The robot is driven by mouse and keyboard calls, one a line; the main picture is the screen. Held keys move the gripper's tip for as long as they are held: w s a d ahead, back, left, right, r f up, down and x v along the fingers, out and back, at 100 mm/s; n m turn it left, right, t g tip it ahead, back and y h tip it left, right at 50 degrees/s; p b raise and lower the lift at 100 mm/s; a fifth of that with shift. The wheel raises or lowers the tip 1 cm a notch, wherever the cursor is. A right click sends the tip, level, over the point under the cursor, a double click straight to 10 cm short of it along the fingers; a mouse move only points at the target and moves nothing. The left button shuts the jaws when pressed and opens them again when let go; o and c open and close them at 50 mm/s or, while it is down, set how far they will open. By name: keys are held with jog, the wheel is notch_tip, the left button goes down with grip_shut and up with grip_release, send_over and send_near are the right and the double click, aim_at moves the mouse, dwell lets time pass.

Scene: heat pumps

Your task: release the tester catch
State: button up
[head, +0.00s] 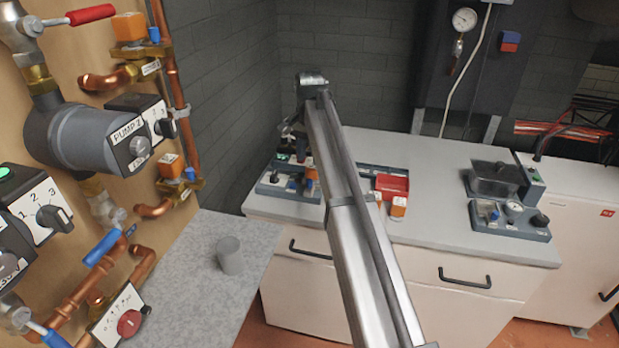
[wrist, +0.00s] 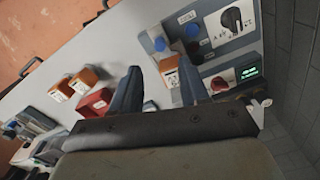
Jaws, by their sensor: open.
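The tester appears to be the dark grey panel (head: 270,190) at the left end of the grey worktop, partly hidden behind my arm. In the wrist view it has a lit green display (wrist: 249,72), a black rotary knob (wrist: 231,20) on a white dial plate and blue round caps (wrist: 160,44). I cannot make out which part is the catch. My gripper (wrist: 158,66) is open above the tester's edge, its two dark fingers apart. An orange block (wrist: 169,72) shows between the fingers, not visibly held. In the head view the fingers are not clear.
A red tray (head: 392,184) and an orange block (head: 398,207) lie right of my arm. A grey unit with a clear box (head: 494,178) stands at the worktop's right. Pump and copper pipes (head: 70,140) fill the left wall; a grey cup (head: 230,256) stands on the near counter.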

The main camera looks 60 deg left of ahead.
aim_at(309, 181)
notch_tip(309, 181, down, 8)
jog(key=shift+f, duration=0.1)
dwell(0.4)
jog(key=shift+c, duration=0.3)
grip_shut()
